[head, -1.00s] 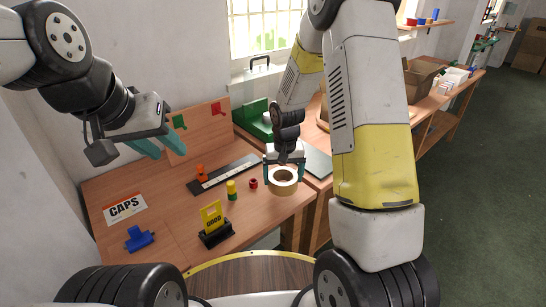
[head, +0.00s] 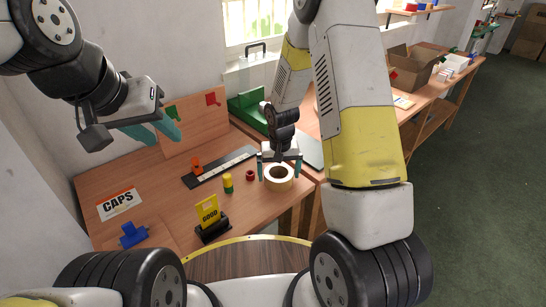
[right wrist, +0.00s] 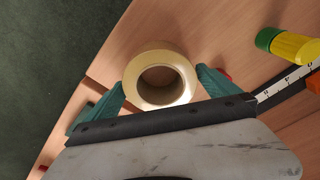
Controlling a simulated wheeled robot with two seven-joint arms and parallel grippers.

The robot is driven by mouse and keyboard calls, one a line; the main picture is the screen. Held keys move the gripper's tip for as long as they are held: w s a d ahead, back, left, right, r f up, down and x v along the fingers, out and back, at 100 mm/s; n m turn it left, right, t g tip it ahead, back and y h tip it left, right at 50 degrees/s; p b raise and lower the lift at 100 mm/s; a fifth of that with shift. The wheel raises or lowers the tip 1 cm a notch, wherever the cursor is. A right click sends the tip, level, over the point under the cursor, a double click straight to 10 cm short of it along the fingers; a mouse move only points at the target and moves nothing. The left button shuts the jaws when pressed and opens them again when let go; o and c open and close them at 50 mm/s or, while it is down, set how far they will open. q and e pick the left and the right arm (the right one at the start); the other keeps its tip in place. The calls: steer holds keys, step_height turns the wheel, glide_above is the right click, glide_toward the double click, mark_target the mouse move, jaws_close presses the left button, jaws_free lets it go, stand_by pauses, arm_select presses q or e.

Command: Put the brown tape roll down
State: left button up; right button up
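The tape roll (head: 279,184) is pale tan with a brown inner core. It lies flat, near the right edge of the wooden table (head: 262,215). My right gripper (head: 279,171) has its teal fingers on opposite sides of the roll. In the right wrist view the roll (right wrist: 160,100) fills the space between the fingertips, which appear to touch its outer wall. I cannot tell whether the roll's underside touches the table. My left gripper (head: 166,130) hangs empty above the table's back left, its two teal fingers apart.
A red ring (head: 250,175), a yellow-green cylinder (head: 228,183) and a black strip ruler (head: 219,167) are left of the roll. A yellow GOOD sign (head: 209,212), a blue part (head: 133,235) and a CAPS card (head: 119,203) stand further left. Bare wood lies in front of the roll.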

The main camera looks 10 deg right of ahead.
steer(key=s+d+r+t+y, duration=0.1)
steer(key=s+r, duration=0.3)
steer(key=r, duration=0.8)
steer(key=s+d+r+t, duration=0.1)
steer(key=s+r, duration=0.3)
steer(key=r, duration=0.8)
steer(key=s+r+t, duration=0.1)
steer(key=s+r, duration=0.3)
steer(key=s, duration=0.3)
steer(key=s+d+r+t+y, duration=0.1)
steer(key=s+r, duration=0.3)
steer(key=s, duration=0.3)
steer(key=shift+r+n+t, duration=0.3)
steer(key=shift+r+t, duration=0.05)
steer(key=shift+t, duration=0.05)
